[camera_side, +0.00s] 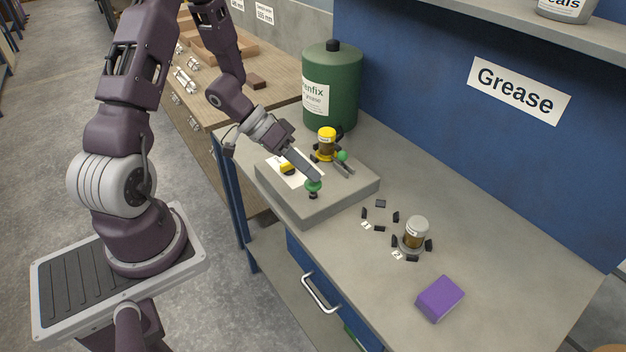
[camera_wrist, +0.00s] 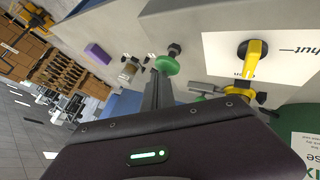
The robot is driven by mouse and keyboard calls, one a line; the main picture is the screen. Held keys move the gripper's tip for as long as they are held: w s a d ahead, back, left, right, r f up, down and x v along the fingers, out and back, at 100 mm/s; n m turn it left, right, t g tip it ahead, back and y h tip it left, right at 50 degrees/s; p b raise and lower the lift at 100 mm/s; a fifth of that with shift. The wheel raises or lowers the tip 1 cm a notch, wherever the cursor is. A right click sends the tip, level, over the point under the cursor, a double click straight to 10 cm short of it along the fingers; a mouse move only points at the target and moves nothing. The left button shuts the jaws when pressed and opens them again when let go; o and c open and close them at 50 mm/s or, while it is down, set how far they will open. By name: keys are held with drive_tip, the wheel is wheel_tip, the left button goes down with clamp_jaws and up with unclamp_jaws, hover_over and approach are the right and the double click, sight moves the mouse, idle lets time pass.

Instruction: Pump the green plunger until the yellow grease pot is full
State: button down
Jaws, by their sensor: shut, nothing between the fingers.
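The green plunger (camera_side: 313,187) stands on a dark stem at the front corner of the grey block. It also shows in the wrist view (camera_wrist: 167,65). My gripper (camera_side: 315,178) is shut and empty, with its fingertips at the plunger's green top; whether they touch it I cannot tell. The yellow grease pot (camera_side: 326,143), a yellow-capped amber jar in a yellow base, stands at the back of the block. Its fill level is not readable. A yellow valve handle (camera_wrist: 253,60) sits on a white card marked "shut" on one side; the handle points toward another, partly covered word.
A green-knobbed lever (camera_side: 343,156) stands beside the pot. A large green drum (camera_side: 331,85) is behind the block (camera_side: 318,205). A grey-capped jar (camera_side: 414,233) with dark pieces around it and a purple block (camera_side: 440,298) are to the right. Bench between them is clear.

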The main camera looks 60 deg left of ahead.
sight(308, 181)
drive_tip(key=shift+f, duration=0.85)
idle(0.6)
drive_tip(key=shift+r, duration=1.75)
drive_tip(key=shift+r, duration=2.5)
